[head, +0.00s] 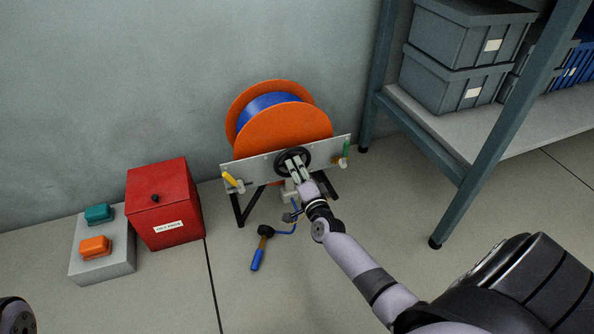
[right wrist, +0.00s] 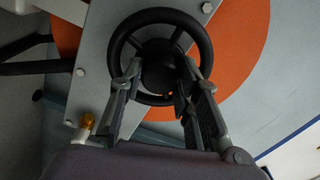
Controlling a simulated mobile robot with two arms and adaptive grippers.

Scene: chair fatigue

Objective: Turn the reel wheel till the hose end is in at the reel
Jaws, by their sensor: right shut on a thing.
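The hose reel (head: 284,128) has orange discs with blue hose (head: 268,104) wound between them, on a dark stand near the wall. The black reel wheel (head: 281,161) is on its grey front plate and fills the middle of the right wrist view (right wrist: 120,42). My right gripper (head: 293,166) is shut on the wheel, its fingers either side of the hub in the wrist view (right wrist: 158,85). The hose end (head: 259,252), a nozzle with a blue grip, lies on the floor in front of the reel. A short blue length runs from it towards the reel, partly hidden by my arm.
A red box (head: 165,215) and a grey box (head: 107,263) with teal and orange buttons stand left. A shelf (head: 480,130) with grey bins stands right.

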